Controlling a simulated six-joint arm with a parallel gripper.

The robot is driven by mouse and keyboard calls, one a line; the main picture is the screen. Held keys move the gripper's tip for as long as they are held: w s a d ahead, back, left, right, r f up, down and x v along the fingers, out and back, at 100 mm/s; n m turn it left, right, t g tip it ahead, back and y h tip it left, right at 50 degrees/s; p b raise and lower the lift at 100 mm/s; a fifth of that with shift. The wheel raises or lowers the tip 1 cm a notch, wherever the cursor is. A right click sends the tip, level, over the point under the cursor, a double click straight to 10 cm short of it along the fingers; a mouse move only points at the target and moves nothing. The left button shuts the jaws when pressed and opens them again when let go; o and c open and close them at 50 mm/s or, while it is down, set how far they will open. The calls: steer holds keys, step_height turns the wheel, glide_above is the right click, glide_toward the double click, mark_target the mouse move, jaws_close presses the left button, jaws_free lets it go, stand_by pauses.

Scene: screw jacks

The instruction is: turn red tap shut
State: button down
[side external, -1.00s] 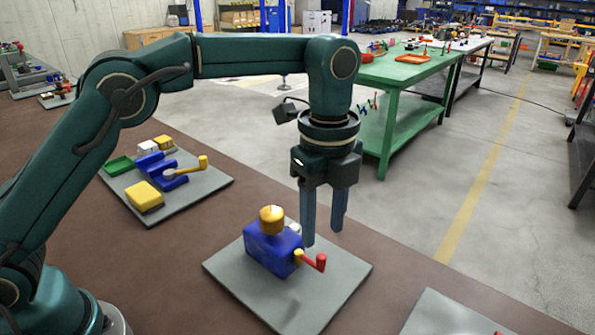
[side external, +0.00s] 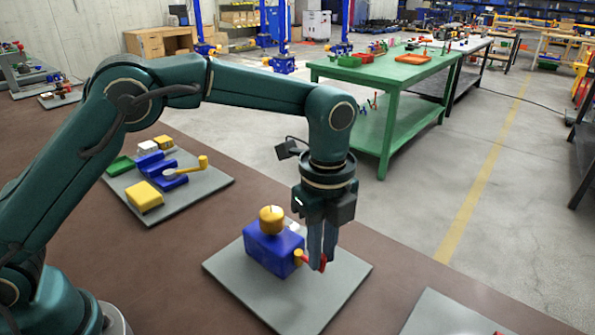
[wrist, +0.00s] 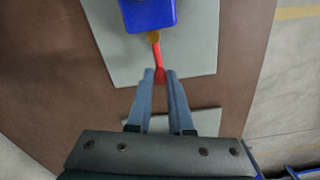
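The red tap (side external: 323,263) is a red lever on a small yellow hub at the side of a blue block (side external: 268,247) with a yellow knob on top. In the wrist view the red lever (wrist: 157,58) points from the blue block towards me. My gripper (side external: 322,264) is down at the lever's outer end, fingers pointing downward. In the wrist view its two fingertips (wrist: 161,76) lie close on either side of the lever's end and look shut on it. The fingers partly hide the lever in the side view.
The blue block stands on a grey plate (side external: 235,271) on the brown table. Another grey plate with a yellow-handled blue clamp (side external: 163,172) and a yellow block lies further back at left. A third plate (side external: 440,315) is at the lower right.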

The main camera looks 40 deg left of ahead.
steer(key=shift+w+n, duration=0.1)
steer(key=shift+n, duration=0.2)
steer(key=n, duration=0.1)
steer(key=w+n, duration=0.1)
steer(key=n, duration=0.1)
steer(key=shift+w+a+n, duration=0.2)
steer(key=shift+w+n, duration=0.05)
steer(key=shift+n, duration=0.15)
steer(key=n, duration=0.1)
steer(key=w+n, duration=0.1)
steer(key=n, duration=0.1)
steer(key=a+n, duration=0.1)
steer(key=shift+w, duration=0.25)
steer(key=n, duration=0.2)
steer(key=w+a+n, duration=0.1)
steer(key=n, duration=0.2)
steer(key=shift+a, duration=0.2)
steer(key=shift+w+a+n, duration=0.1)
steer(key=shift+a+n, duration=0.35)
steer(key=shift+n, duration=0.7)
steer(key=shift+w+a+n, duration=0.1)
steer(key=shift+a+n, duration=0.35)
steer(key=shift+n, duration=0.7)
steer(key=c, duration=0.8)
jaws_free()
steer(key=shift+r, duration=0.1)
